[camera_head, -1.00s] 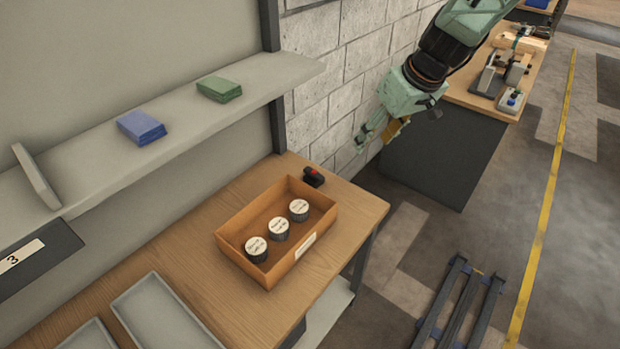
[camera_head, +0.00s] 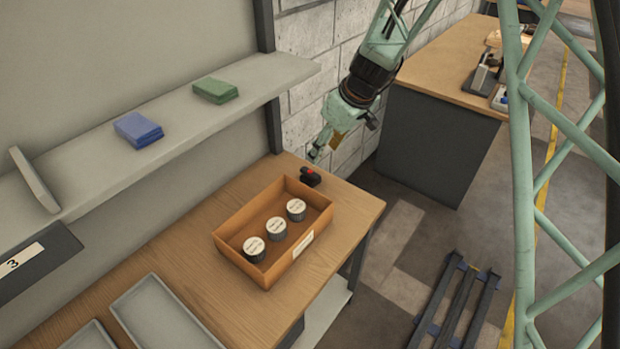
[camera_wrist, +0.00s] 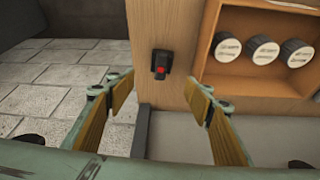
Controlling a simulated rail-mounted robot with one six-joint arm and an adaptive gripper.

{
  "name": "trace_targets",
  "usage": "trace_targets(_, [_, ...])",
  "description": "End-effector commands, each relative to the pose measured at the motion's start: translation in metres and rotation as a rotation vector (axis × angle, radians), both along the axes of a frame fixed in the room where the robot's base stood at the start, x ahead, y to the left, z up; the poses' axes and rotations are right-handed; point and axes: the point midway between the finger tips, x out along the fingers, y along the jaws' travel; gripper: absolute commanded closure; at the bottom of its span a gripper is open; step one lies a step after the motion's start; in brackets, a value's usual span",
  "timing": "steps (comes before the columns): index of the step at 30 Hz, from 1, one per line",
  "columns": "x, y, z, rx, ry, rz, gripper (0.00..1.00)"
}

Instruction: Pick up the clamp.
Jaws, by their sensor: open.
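The clamp seems to be the small black object with a red part (camera_head: 310,176) on the wooden bench, just behind the far corner of the orange-brown box. It also shows in the wrist view as a black and red piece (camera_wrist: 161,64), ahead of my fingertips and roughly centred between them. My gripper (camera_head: 318,152) hangs above and close behind it in the head view. In the wrist view my gripper (camera_wrist: 163,100) is open, with tan pads apart and nothing between them. The clamp's finer shape is too small to tell.
The open box (camera_head: 228,240) beside the clamp holds three dark round pieces with white labelled tops (camera_head: 276,229). A shelf (camera_head: 95,170) with blue (camera_head: 138,129) and green (camera_head: 215,90) stacks overhangs the bench's back. Grey trays (camera_head: 160,315) lie at the near end. A block wall (camera_head: 310,50) stands behind.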

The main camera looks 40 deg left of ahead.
Motion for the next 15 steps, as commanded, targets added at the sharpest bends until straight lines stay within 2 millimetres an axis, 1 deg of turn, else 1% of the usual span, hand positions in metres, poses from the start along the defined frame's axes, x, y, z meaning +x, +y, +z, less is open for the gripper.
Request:
trace_targets(5, [0.000,0.001,-0.004,0.000,0.000,0.000,0.52])
trace_targets(8, [0.000,0.004,-0.010,-0.001,0.000,0.000,0.52])
trace_targets(15, [0.001,0.013,-0.034,-0.001,0.003,-0.001,0.52])
